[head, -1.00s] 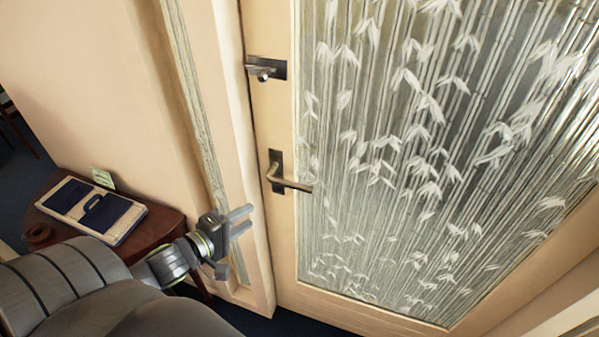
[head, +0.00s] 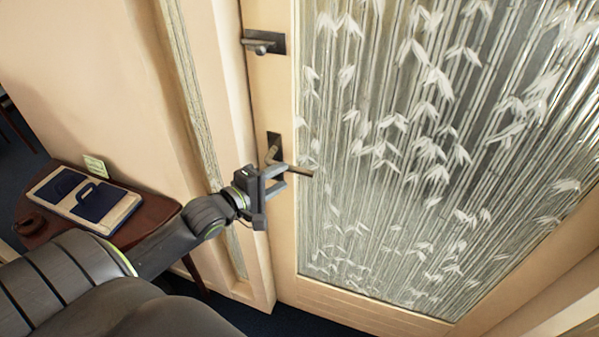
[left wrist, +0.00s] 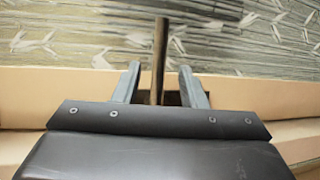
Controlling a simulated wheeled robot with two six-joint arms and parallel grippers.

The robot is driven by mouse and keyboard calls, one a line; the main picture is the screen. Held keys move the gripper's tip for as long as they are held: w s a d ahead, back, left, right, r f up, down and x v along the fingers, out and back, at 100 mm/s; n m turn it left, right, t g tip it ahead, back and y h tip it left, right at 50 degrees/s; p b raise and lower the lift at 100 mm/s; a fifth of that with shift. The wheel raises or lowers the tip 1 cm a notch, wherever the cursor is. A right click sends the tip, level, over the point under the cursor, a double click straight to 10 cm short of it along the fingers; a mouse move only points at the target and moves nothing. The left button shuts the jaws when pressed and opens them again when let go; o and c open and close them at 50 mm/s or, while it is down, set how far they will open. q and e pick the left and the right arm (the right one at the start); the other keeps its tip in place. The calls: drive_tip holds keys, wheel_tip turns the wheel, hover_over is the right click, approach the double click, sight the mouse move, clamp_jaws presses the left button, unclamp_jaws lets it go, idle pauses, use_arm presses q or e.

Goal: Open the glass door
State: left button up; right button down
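The glass door (head: 420,150) has a cream frame and a bamboo-patterned pane, and it looks closed. Its metal lever handle (head: 302,171) sticks out from a dark plate on the door's left side. My left gripper (head: 276,180) is at the handle and partly hides it. In the left wrist view, the handle (left wrist: 160,50) runs between the two open fingers of my left gripper (left wrist: 160,85), with a gap on each side. My right gripper is not in view.
A second metal fitting (head: 264,42) sits higher on the door. A dark red wooden table (head: 150,212) with a blue-and-white folder (head: 85,200), a small card (head: 96,166) and a round brown object (head: 31,224) stands at left. The cream wall and door frame are close to my arm.

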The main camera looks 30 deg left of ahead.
sight(292, 171)
use_arm(q)
drive_tip(key=x, duration=0.7)
drive_tip(key=shift+w+b, duration=0.25)
drive_tip(key=shift+b, duration=0.05)
drive_tip(key=shift+c, duration=0.5)
clamp_jaws()
drive_tip(key=shift+f, duration=0.1)
